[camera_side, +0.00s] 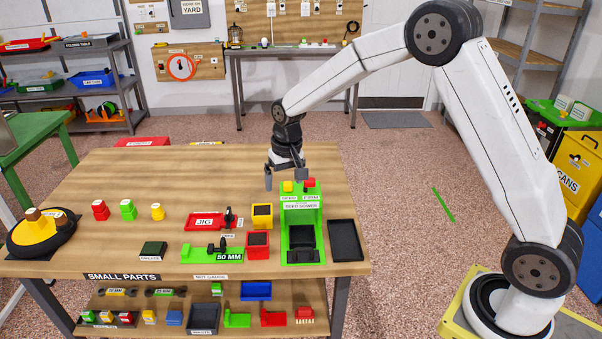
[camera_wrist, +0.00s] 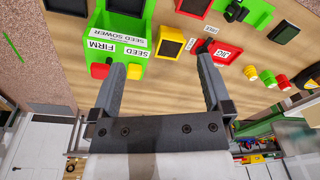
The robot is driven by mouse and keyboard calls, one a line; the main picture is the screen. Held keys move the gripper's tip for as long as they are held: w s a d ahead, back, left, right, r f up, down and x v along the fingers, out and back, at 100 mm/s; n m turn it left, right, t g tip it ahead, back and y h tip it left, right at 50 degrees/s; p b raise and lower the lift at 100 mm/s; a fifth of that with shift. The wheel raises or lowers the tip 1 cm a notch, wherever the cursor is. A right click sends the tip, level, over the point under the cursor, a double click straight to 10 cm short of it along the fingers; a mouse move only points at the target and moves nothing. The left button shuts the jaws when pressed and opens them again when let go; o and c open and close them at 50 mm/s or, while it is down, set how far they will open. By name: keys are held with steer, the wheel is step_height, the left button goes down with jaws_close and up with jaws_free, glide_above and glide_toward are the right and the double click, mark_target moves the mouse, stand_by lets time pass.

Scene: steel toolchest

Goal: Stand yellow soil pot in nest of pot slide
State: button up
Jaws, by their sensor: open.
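The yellow soil pot (camera_side: 254,222), square with dark soil on top, stands upright on the bench left of the green seed sower (camera_side: 288,204). It also shows in the wrist view (camera_wrist: 159,49). The dark pot slide (camera_side: 303,256) lies at the sower's near end; its nest looks empty, though detail is small. My gripper (camera_side: 284,180) is open and empty, in the air near the sower's back end. In the wrist view my gripper (camera_wrist: 163,68) has its fingers spread wide, with nothing between them, and the pot lies beyond them.
A red soil pot (camera_side: 257,252) stands just in front of the yellow one. The sower carries a yellow button (camera_side: 288,186) and a red button (camera_side: 309,183). A black tray (camera_side: 345,240) lies to its right, and a red jig (camera_side: 203,222) to the left.

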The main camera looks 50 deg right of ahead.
steer(key=w+d+f+m+g, duration=0.1)
steer(key=w+d+f+m, duration=0.15)
steer(key=w, duration=0.65)
steer(key=m, duration=0.2)
glide_above(262, 210)
step_height(262, 210, down, 5)
steer(key=shift+w+d+f+m+g+y, duration=0.2)
steer(key=shift+d+f+g, duration=0.1)
steer(key=shift+f, duration=0.15)
steer(key=shift+w+d+f+m+g+y, duration=0.1)
steer(key=shift+w+d+f+g+y, duration=0.15)
steer(key=shift+f, duration=0.2)
steer(key=shift+s+a, duration=0.1)
steer(key=shift+s+a+f, duration=0.15)
steer(key=shift+f, duration=1.15)
steer(key=shift+s+a+f, duration=0.15)
steer(key=shift+f, duration=1.15)
steer(key=shift+s+a+f, duration=0.1)
steer(key=shift+a+f, duration=0.05)
steer(key=shift+f, duration=1.1)
